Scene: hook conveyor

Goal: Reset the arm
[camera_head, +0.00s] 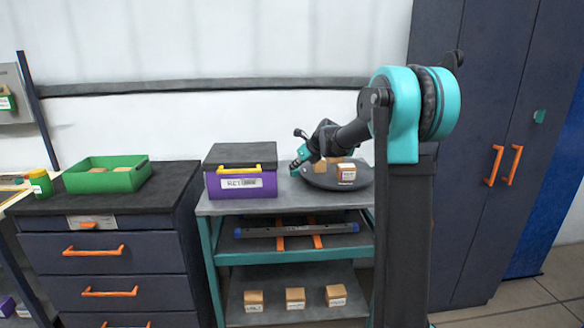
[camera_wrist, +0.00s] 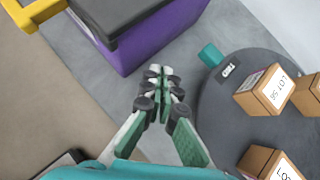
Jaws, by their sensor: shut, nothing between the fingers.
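My gripper (camera_wrist: 160,75) points down over the grey top of the shelf cart (camera_head: 235,207). Its fingers are together and hold nothing. In the head view my gripper (camera_head: 296,170) is between the purple box and the round dark tray, apart from both as far as I can tell. The purple box (camera_head: 241,188) has a dark lid, a yellow handle and a label; it also shows in the wrist view (camera_wrist: 165,35). The round tray (camera_wrist: 215,120) carries several labelled cardboard boxes (camera_wrist: 268,90). My arm partly hides the tray in the head view.
A tall dark locker (camera_head: 480,120) stands at right.

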